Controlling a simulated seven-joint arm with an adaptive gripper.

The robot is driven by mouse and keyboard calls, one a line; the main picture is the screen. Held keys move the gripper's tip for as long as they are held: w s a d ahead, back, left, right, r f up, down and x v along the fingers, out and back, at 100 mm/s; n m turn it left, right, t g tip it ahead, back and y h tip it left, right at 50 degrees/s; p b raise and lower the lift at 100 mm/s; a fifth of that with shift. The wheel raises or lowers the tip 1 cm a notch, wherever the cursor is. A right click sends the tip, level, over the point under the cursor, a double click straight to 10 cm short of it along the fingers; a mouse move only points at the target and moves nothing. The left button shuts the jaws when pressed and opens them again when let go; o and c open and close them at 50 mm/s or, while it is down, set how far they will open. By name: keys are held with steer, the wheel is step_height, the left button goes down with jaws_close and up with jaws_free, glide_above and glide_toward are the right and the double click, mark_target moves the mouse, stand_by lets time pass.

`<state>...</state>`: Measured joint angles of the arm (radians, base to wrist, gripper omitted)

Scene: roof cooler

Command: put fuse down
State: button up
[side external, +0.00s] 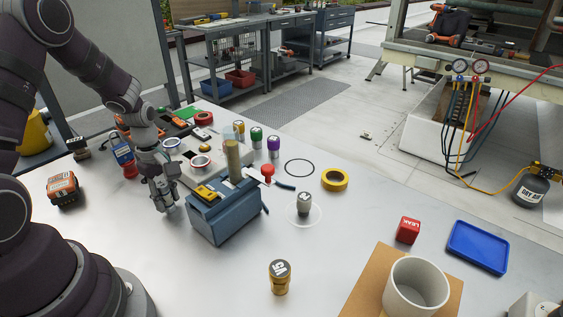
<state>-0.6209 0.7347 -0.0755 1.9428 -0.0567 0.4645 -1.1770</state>
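My gripper (166,207) points down over the table just left of a blue-grey box (225,222). Its fingers look close together, but the view is too small to tell whether they are shut or hold anything. Which thing is the fuse is not certain. A gold cylinder with a dark, marked top (279,281) stands upright at the front middle of the table (350,225), well apart from my gripper. A grey cylinder with a light top (304,204) stands upright on a clear round disc, right of the box.
Green-, purple- and orange-marked cylinders stand behind the box. A yellow tape roll (335,180), red block (408,230), blue tray (477,247) and white pot (416,287) are on the right. An orange-black device (63,189) is at left. The table's front middle is mostly free.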

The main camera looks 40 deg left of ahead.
mark_target(162, 183)
steer(key=o, duration=0.4)
step_height(162, 183, up, 12)
steer(key=shift+f, duration=0.1)
steer(key=shift+d+r, duration=0.1)
steer(key=shift+r, duration=0.25)
steer(key=s+d+r+m+t, duration=0.2)
steer(key=d+m, duration=0.4)
steer(key=m, duration=0.4)
steer(key=s+d+r+m+t, duration=0.2)
steer(key=d+r+m, duration=0.3)
steer(key=m, duration=0.5)
steer(key=shift+s+d+r+t, duration=0.15)
steer(key=shift+s+d+t, duration=0.15)
steer(key=shift+d+t, duration=0.65)
steer(key=shift+d, duration=0.15)
